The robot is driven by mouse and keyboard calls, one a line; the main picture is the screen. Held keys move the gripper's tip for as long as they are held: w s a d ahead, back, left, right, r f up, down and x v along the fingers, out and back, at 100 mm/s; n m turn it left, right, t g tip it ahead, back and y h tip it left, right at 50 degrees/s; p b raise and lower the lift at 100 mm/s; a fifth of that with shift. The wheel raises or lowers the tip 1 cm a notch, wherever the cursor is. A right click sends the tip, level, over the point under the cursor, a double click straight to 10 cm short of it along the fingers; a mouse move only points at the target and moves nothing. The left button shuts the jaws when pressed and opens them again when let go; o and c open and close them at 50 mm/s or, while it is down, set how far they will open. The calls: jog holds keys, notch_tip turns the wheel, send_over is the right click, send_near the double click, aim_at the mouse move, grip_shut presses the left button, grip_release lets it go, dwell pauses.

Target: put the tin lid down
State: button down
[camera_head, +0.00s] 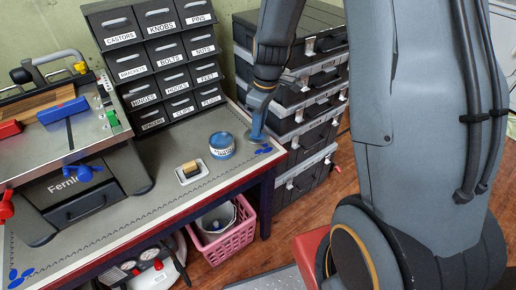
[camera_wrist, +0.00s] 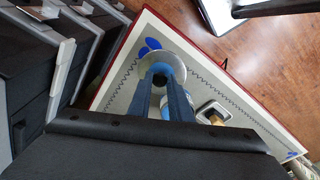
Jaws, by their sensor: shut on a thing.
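The tin lid (camera_wrist: 180,62) is a round grey disc. My gripper (camera_wrist: 162,78) is shut on it, with both fingers reaching its middle in the wrist view. In the head view the lid (camera_head: 256,139) is tilted or seen edge-on under my gripper (camera_head: 258,127), close over the bench's right corner; I cannot tell whether it touches the top. A blue tin (camera_head: 221,149) with a label stands on the workbench (camera_head: 150,208), just left of the lid. In the wrist view my fingers partly hide the tin.
Blue marks (camera_head: 263,150) lie at the bench corner. Labelled drawers (camera_head: 165,62) stand behind, and stacked black cases (camera_head: 310,125) rise close on the right. A pink basket (camera_head: 226,243) is below.

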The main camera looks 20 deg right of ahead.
send_over(258, 152)
jog(key=f, duration=0.4)
jog(key=shift+d+f+p, duration=0.15)
jog(key=shift+d+p, duration=0.05)
jog(key=shift+p, duration=0.15)
jog(key=shift+s+f+p, duration=0.1)
jog(key=shift+f+p, duration=0.2)
jog(key=shift+f, duration=1.9)
jog(key=shift+c, duration=1.9)
grip_release()
jog(key=r, duration=0.4)
jog(key=r+b, duration=0.1)
jog(key=r, duration=0.3)
jog(key=d+r+b, duration=0.1)
jog(key=r, duration=0.3)
jog(key=shift+s, duration=0.4)
jog(key=s+a+r+m+h, duration=0.1)
jog(key=s+r+m, duration=0.3)
jog(key=s+m, duration=0.5)
jog(key=s, duration=0.7)
jog(key=shift+a, duration=0.15)
jog(key=shift+r, duration=0.1)
